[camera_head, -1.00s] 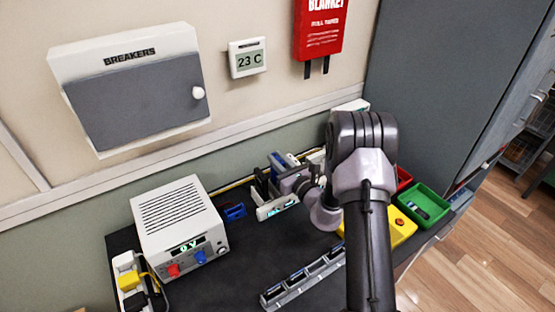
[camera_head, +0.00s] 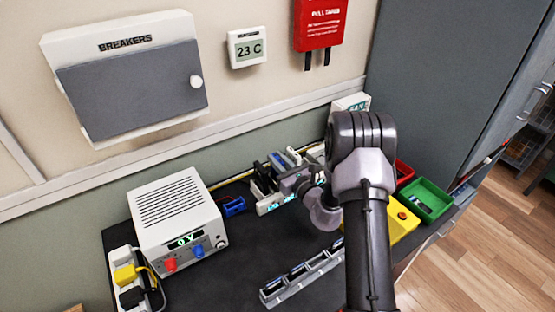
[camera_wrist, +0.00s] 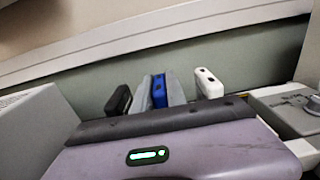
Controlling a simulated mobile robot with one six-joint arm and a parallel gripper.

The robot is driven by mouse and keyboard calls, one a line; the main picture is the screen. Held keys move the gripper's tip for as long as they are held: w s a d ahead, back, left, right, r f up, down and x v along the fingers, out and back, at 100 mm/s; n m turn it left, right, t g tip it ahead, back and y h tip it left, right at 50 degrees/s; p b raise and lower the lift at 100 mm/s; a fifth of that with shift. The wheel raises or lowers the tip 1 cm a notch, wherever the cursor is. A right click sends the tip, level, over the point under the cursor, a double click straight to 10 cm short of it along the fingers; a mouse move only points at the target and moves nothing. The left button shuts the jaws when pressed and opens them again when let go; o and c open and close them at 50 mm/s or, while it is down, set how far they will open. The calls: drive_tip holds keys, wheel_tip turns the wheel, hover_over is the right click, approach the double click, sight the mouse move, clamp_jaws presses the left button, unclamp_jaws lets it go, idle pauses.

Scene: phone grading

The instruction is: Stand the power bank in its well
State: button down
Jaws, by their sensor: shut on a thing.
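A blue power bank (camera_wrist: 159,92) stands upright between the two grey fingers of my gripper (camera_wrist: 161,88) in the wrist view. My gripper is shut on it. In the head view the blue power bank (camera_head: 277,162) shows as a small strip behind my gripper (camera_head: 279,168), at the pale rack (camera_head: 274,206) with lit displays. A black power bank (camera_wrist: 118,100) stands to its left and a white one (camera_wrist: 208,83) to its right, both apart from the fingers. The wells and the blue bank's lower end are hidden, so I cannot tell how deep it sits.
A power supply (camera_head: 180,215) stands left of the rack, with a small blue object (camera_head: 233,206) between. A slotted grey strip (camera_head: 302,279) lies in front. Green (camera_head: 447,199) and red (camera_head: 404,172) bins and a yellow box (camera_head: 400,226) with a red button are right. Dark bench between is clear.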

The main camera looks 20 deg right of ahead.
drive_tip(key=shift+f, duration=0.2)
idle(0.5)
drive_tip(key=c, duration=1.3)
unclamp_jaws()
